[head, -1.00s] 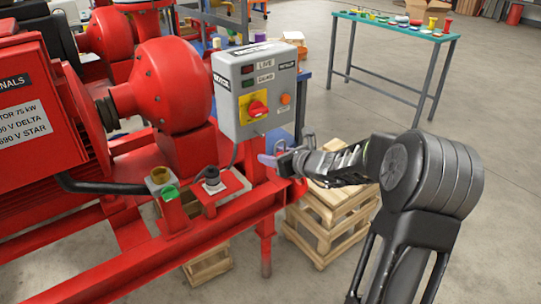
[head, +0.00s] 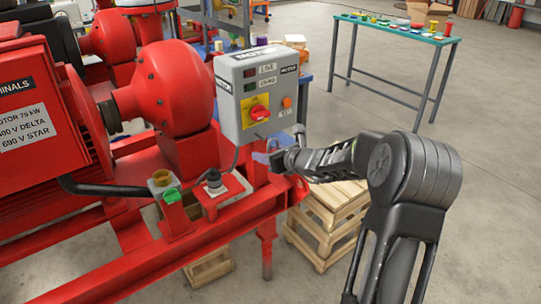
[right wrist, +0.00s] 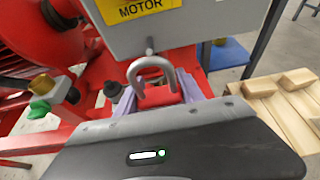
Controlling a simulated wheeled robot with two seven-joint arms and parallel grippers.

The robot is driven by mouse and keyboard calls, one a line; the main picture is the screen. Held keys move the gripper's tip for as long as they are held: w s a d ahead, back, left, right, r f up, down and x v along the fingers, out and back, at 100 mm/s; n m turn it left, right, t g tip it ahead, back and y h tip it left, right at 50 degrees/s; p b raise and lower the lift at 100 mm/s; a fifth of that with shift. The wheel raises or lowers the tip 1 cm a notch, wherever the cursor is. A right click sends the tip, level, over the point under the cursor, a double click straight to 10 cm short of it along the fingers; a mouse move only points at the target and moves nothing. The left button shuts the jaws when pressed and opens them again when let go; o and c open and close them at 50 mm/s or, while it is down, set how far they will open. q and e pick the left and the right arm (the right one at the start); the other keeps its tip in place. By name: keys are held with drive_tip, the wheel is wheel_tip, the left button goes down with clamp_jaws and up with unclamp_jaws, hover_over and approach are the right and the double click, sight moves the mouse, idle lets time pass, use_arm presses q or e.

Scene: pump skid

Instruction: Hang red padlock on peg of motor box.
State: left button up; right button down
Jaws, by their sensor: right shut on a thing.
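The grey motor box (head: 258,95) stands on the red skid, with a rotary switch on its front. In the right wrist view, its lower part (right wrist: 215,25) carries a yellow MOTOR label. A small grey peg (right wrist: 149,47) shows below that label. My right gripper (head: 272,156) is just below the box's lower right corner. It is shut on the red padlock (right wrist: 160,96), whose pale fingers flank the red body. The open grey shackle (right wrist: 150,66) points up, close below the peg; I cannot tell whether they touch. The padlock is hard to make out in the head view. My left gripper is not in view.
A red pump housing (head: 172,85) stands left of the box. Green and yellow caps (head: 171,196) and a black connector (head: 214,181) sit on the skid below. A green-topped table (head: 395,25) is behind; floor right is clear.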

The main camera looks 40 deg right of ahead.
drive_tip(key=r+x, duration=0.1)
drive_tip(key=x, duration=0.5)
drive_tip(key=shift+w, duration=0.25)
idle(0.3)
idle(0.6)
drive_tip(key=c, duration=0.6)
unclamp_jaws()
drive_tip(key=shift+c, duration=0.2)
